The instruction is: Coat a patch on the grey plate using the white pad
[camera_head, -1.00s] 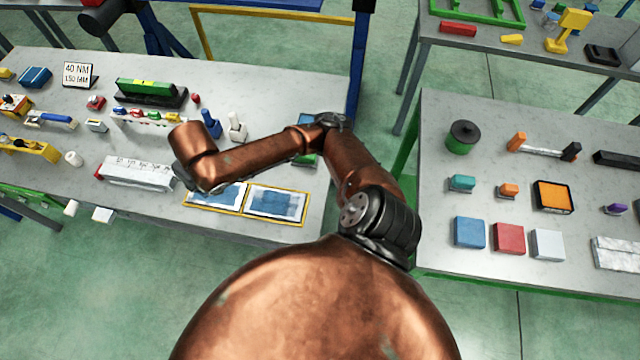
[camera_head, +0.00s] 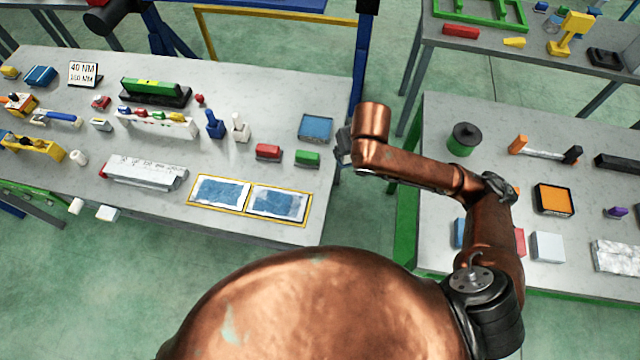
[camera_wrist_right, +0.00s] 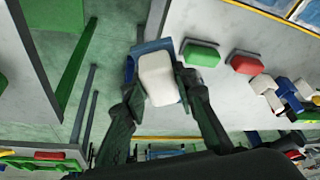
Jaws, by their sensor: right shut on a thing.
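The white pad (camera_wrist_right: 158,78) is between the fingers of my right gripper (camera_wrist_right: 160,88) in the right wrist view. Blue surface shows around the pad; I cannot tell whether it belongs to it. In the head view my right gripper (camera_head: 344,150) is at the right edge of the left table, mostly hidden by its own wrist. Two greyish-white plates, left (camera_head: 196,194) and right (camera_head: 252,207), lie side by side in a yellow frame (camera_head: 278,219), left of the gripper. Each bears a blue patch. The pad is apart from both. My left gripper is out of view.
A blue tray (camera_head: 315,127), a green block (camera_head: 307,159) and a red block (camera_head: 268,152) sit near the plates. A long white block (camera_head: 142,172) lies left of them. A gap separates this table from the right table (camera_head: 440,110).

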